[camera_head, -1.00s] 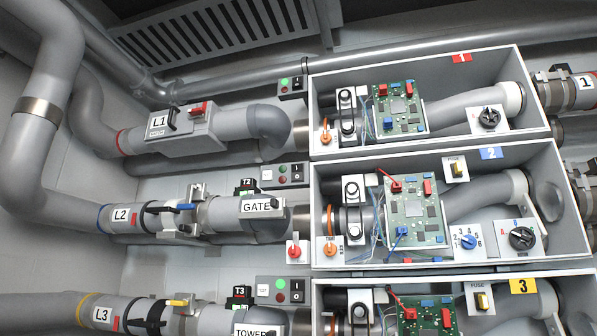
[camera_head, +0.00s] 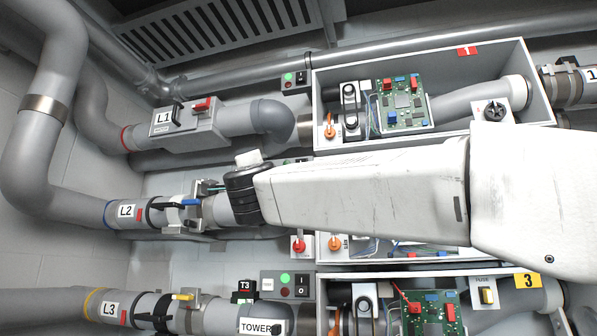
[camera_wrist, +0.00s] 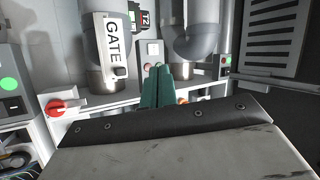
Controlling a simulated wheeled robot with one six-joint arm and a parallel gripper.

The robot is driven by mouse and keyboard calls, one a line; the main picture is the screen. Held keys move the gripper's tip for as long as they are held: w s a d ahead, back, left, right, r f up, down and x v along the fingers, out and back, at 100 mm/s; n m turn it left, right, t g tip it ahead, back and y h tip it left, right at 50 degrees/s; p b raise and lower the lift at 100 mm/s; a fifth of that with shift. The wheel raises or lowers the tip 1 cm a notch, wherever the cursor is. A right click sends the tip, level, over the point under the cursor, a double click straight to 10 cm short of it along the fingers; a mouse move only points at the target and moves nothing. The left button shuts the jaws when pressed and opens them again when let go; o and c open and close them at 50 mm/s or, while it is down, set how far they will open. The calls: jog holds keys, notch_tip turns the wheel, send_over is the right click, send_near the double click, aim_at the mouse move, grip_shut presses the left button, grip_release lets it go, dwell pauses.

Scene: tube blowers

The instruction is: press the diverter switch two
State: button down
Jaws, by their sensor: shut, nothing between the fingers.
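No part readable as "diverter switch two" shows. A small black unit with a white T2 label (camera_wrist: 145,18) is at the top of the wrist view, beside the grey pipe marked GATE (camera_wrist: 113,48). My gripper (camera_wrist: 158,72) has its teal fingers shut and empty, below the T2 unit in that picture and apart from it as far as I can tell. In the head view, its teal tip (camera_head: 213,187) shows left of my wrist, near the L2 pipe (camera_head: 127,212). My arm hides the T2 unit and most of the panel marked 2 there.
A red knob (camera_wrist: 56,106) and a panel with a green button (camera_wrist: 9,85) stand left in the wrist view. Another button panel (camera_wrist: 225,62) is at right. In the head view, the L1 pipe unit (camera_head: 182,117) lies above and the TOWER pipe (camera_head: 262,327) below.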

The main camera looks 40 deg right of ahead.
jog(key=s+d+r+m+g+h, duration=0.2)
jog(key=d+m+g+h, duration=0.3)
jog(key=m, duration=0.4)
jog(key=shift+s+r+g+h, duration=0.25)
jog(key=shift+r+g+h, duration=0.2)
jog(key=shift+g+h, duration=0.4)
jog(key=x, duration=1.4)
jog(key=shift+r, duration=0.2)
